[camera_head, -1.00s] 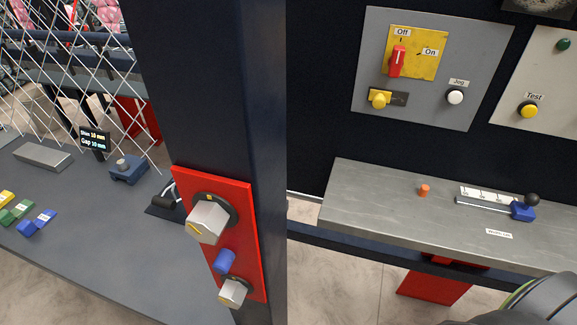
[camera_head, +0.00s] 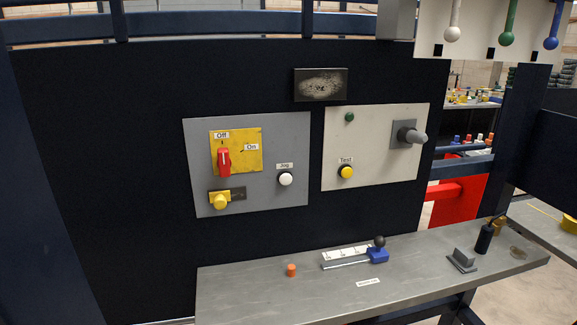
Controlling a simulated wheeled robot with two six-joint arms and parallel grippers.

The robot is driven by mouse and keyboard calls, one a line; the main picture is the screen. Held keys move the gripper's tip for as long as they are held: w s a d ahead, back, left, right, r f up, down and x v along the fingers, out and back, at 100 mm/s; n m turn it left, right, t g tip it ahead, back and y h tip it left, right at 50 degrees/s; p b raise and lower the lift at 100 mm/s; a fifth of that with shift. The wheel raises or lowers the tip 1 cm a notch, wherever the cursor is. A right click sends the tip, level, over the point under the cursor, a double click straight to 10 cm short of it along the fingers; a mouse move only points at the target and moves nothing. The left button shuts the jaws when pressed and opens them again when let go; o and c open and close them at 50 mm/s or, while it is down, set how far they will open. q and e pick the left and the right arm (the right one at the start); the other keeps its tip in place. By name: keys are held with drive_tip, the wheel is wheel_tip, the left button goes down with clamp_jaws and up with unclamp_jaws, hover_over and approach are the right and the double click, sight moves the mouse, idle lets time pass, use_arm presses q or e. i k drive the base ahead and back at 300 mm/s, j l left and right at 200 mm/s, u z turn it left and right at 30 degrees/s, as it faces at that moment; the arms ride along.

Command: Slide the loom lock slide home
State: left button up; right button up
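A yellow knob (camera_head: 220,202) sits at the left end of a small dark plate (camera_head: 238,194) on the grey panel, below the red Off/On switch. It looks like the lock slide, but no readable label confirms this. The red switch handle (camera_head: 224,161) stands upright on a yellow plate (camera_head: 250,150), under the Off label. A blue slider (camera_head: 378,255) with a black ball knob is at the right end of a metal rail with a white scale, on the grey shelf. Neither gripper is in view.
The grey panel (camera_head: 290,140) also has a white Jog button (camera_head: 285,179). A pale panel (camera_head: 375,130) at right has a yellow Test button (camera_head: 347,172) and a grey handle (camera_head: 412,135). An orange peg (camera_head: 291,270) stands on the shelf (camera_head: 240,290).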

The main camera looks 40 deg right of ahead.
sight(219, 198)
drive_tip(key=z, duration=1)
drive_tip(key=k+l+u, duration=0.1)
drive_tip(key=l, duration=0.3)
drive_tip(key=k, duration=0.05)
